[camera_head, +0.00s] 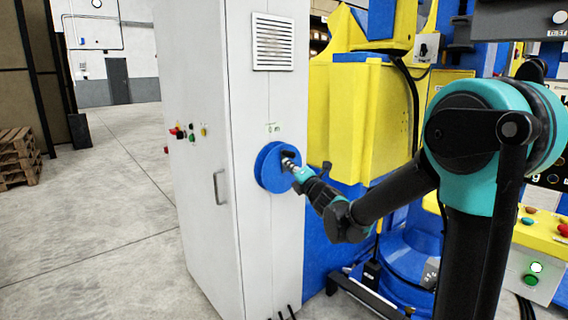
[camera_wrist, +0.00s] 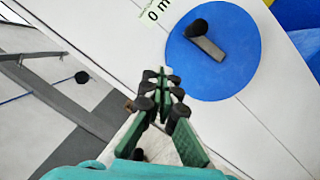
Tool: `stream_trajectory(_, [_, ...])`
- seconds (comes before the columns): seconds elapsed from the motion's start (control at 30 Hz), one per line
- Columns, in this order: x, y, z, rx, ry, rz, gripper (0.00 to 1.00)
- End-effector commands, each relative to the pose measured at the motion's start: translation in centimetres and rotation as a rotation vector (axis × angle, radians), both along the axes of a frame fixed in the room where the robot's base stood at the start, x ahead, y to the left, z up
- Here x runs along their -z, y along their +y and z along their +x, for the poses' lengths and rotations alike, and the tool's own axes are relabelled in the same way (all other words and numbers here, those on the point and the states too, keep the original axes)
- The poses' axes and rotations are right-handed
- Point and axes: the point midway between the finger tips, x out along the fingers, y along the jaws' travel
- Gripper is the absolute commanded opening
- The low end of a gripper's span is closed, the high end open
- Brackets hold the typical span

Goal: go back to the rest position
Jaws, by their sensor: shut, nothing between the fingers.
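My gripper (camera_wrist: 163,80) is shut with nothing between its fingers. In the wrist view it points at the white cabinet face, and the blue disc (camera_wrist: 226,66) lies up and to the right of the fingertips. The disc carries a dark knob and a short grey lever (camera_wrist: 208,47), and I see a gap between these and the fingers in the picture. In the head view my gripper (camera_head: 289,164) overlaps the blue disc (camera_head: 268,174) on the cabinet side and hides part of it. My arm reaches in from the right.
The tall white cabinet (camera_head: 215,250) has a handle (camera_head: 219,187) and small buttons (camera_head: 190,133). The yellow and blue machine (camera_head: 345,120) stands close behind my arm. A control box with lit buttons (camera_head: 535,268) is at lower right. The floor at left is open, with pallets (camera_head: 18,158) at its edge.

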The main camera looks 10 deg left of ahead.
Motion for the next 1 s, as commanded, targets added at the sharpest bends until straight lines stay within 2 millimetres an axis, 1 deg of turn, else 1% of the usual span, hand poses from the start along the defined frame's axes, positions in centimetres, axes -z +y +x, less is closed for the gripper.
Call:
stream_trajectory(0.17, [0.0, -0.7, -1.0, 0.000, -0.018, -0.025, 0.00])
stream_trajectory(0.27, [0.0, -1.2, -2.0, -0.004, -0.104, -0.146, 0.00])
stream_trajectory(0.37, [0.4, -2.1, -3.9, -0.018, -0.274, -0.389, 0.00])
stream_trajectory(0.47, [1.8, -3.0, -6.6, -0.053, -0.491, -0.713, 0.00])
stream_trajectory(0.5, [2.7, -3.5, -7.7, -0.072, -0.579, -0.847, 0.00])
stream_trajectory(0.57, [4.3, -4.1, -9.3, -0.112, -0.707, -1.043, 0.00])
stream_trajectory(0.6, [5.5, -4.7, -10.4, -0.143, -0.791, -1.173, 0.00])
stream_trajectory(0.67, [7.6, -5.7, -12.1, -0.202, -0.914, -1.364, 0.00])
stream_trajectory(0.7, [9.1, -6.5, -13.2, -0.249, -0.995, -1.487, 0.00])
stream_trajectory(0.77, [11.5, -7.9, -14.8, -0.334, -1.114, -1.665, 0.00])
stream_trajectory(0.8, [13.2, -8.9, -15.9, -0.399, -1.193, -1.779, 0.00])
stream_trajectory(0.87, [15.8, -10.8, -17.6, -0.514, -1.307, -1.938, 0.00])
stream_trajectory(0.9, [17.5, -12.3, -18.8, -0.603, -1.380, -2.036, 0.00])
stream_trajectory(0.97, [20.1, -14.6, -20.6, -0.755, -1.490, -2.168, 0.00])
stream_trajectory(1.0, [21.8, -16.4, -21.8, -0.872, -1.561, -2.243, 0.00])
